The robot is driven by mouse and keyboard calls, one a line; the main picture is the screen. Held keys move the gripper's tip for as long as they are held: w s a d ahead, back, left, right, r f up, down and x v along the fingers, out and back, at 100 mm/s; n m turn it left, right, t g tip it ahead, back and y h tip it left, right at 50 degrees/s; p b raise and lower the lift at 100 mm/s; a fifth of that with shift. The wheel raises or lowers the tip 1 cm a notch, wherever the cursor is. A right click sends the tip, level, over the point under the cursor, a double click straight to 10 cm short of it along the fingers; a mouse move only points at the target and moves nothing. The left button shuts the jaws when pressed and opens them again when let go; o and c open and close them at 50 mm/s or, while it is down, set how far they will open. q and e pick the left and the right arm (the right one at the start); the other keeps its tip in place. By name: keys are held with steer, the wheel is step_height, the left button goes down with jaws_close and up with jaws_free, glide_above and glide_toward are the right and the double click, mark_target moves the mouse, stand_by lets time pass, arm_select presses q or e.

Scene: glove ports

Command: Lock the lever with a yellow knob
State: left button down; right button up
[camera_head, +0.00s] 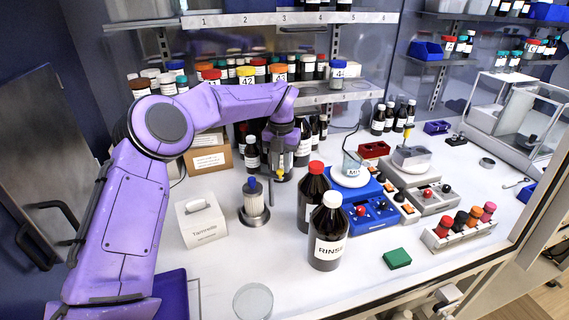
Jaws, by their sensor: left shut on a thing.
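The lever's yellow knob (281,174) shows as a small patch at the tip of my left gripper (281,168), behind the bottles. My left gripper points down and is shut on the lever there; its fingers hide most of the knob. A thin grey rod (271,191) stands just left of the knob. The lever's base and whether it is locked cannot be made out. My right gripper is not in view.
A RINSE bottle (327,240) and a red-capped bottle (314,190) stand close in front of the gripper. A white tissue box (201,221) is at the left. Blue stirrer units (375,213) stand to the right. A shelf of jars (335,92) hangs behind. The front bench is mostly clear.

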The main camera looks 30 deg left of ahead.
arm_select(q)
steer(key=shift+a, duration=0.15)
steer(key=c, duration=1)
jaws_free()
steer(key=shift+r, duration=0.1)
steer(key=r, duration=0.5)
steer(key=r+b, duration=0.1)
steer(key=r, duration=0.4)
steer(key=shift+s+a+r, duration=0.15)
steer(key=shift+s+r, duration=0.05)
steer(key=shift+r, duration=0.05)
